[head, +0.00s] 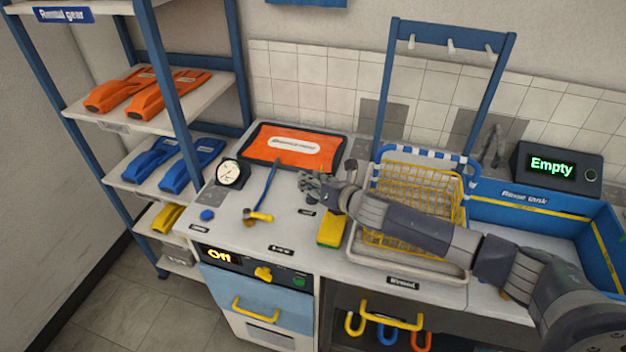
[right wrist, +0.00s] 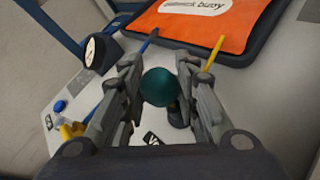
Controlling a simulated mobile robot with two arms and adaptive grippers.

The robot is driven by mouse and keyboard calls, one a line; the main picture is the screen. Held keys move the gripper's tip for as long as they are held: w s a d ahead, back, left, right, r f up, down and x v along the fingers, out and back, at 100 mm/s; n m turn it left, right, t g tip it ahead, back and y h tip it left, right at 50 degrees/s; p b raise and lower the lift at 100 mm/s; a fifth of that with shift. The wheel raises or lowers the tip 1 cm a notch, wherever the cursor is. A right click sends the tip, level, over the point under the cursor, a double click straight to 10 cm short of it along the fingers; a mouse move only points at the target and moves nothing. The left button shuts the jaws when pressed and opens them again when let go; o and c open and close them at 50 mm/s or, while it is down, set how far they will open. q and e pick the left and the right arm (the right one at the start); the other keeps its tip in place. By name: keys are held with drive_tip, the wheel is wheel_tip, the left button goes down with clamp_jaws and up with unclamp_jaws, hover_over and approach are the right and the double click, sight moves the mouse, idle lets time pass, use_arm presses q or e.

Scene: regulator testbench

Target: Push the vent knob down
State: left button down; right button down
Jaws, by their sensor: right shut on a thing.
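A teal round knob (right wrist: 159,88) sits between the two fingers of my right gripper (right wrist: 157,72) in the right wrist view. The fingers are shut on its sides, and a dark part shows just below it. In the head view my right gripper (head: 318,187) is low over the bench, and its fingers hide the knob. A small blue knob (head: 207,215) stands at the bench's left front, apart from the gripper; it also shows in the right wrist view (right wrist: 60,106). I cannot read a label that says which is the vent knob. My left gripper is not in view.
The bench front is mostly clear.

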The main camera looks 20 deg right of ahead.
drive_tip(key=c, duration=1.2)
unclamp_jaws()
drive_tip(key=shift+f, duration=0.25)
drive_tip(key=shift+r, duration=0.4)
wheel_tip(320, 180, up, 9)
drive_tip(key=shift+r, duration=0.15)
